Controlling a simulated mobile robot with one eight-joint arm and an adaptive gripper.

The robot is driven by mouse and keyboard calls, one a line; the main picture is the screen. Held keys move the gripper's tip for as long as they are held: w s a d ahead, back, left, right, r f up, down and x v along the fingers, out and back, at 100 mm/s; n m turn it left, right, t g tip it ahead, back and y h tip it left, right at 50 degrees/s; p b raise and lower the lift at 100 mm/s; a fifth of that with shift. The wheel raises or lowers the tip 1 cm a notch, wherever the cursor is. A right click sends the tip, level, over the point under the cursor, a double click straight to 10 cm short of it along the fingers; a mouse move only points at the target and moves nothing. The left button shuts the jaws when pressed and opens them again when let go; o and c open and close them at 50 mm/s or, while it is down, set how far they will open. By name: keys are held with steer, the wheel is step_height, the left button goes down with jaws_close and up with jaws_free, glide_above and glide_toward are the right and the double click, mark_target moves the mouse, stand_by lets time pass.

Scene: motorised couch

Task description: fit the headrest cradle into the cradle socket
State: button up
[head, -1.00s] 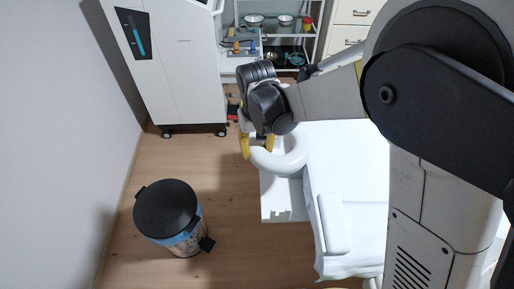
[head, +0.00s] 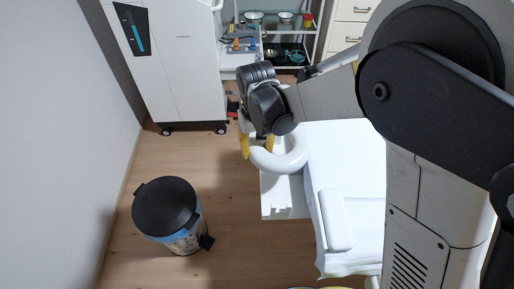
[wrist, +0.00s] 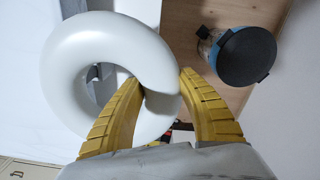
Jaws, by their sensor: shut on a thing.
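The headrest cradle is a thick white ring (head: 293,160); it also shows large in the wrist view (wrist: 72,58). My gripper (head: 257,146) has yellow fingers, one on each side of the ring's near part, and is shut on it in the wrist view (wrist: 160,84). The ring is over the white end plate of the couch (head: 284,205). Through the ring's hole in the wrist view a small dark and grey fitting shows, partly hidden; I cannot tell whether it is the cradle socket. I cannot tell whether the ring touches the plate.
The white couch top (head: 350,165) with a raised side pad (head: 334,218) lies to the right of the plate. A black-lidded bin (head: 165,208) stands on the floor at left. A white cabinet unit (head: 185,70) and a shelf trolley (head: 270,40) stand behind. Wooden floor is clear between.

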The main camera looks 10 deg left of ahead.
steer(key=shift+f+b, duration=0.75)
steer(key=shift+f, duration=0.65)
steer(key=o, duration=1.4)
step_height(320, 180, up, 12)
